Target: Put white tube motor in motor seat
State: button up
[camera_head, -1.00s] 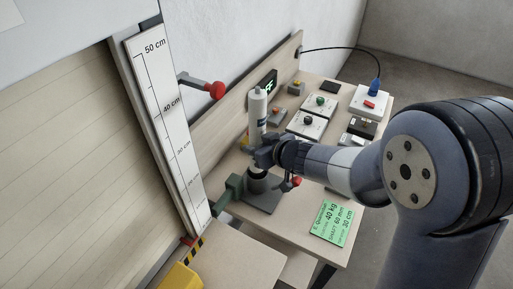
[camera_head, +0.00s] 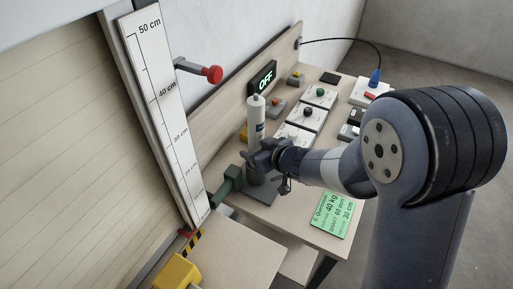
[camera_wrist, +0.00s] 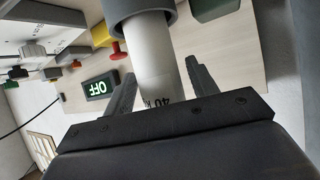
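The white tube motor (camera_head: 256,119) stands upright at the motor seat (camera_head: 262,190), with its top above my gripper (camera_head: 262,158). Part of a "40" label shows on the tube near the palm. How deep it sits in the socket is hidden.
A dark green block (camera_head: 230,182) stands just left of the seat. A tall centimetre scale (camera_head: 165,110) and shutter are at left. Button boxes (camera_head: 306,113) and an "OFF" display (camera_head: 262,79) are behind. A green card (camera_head: 333,212) lies at the bench's front right.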

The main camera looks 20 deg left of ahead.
jog(key=shift+o, duration=0.4)
jog(key=shift+r, duration=0.1)
jog(key=p+v, duration=0.1)
jog(key=v, duration=1.1)
jog(key=shift+c, duration=0.3)
dwell(0.5)
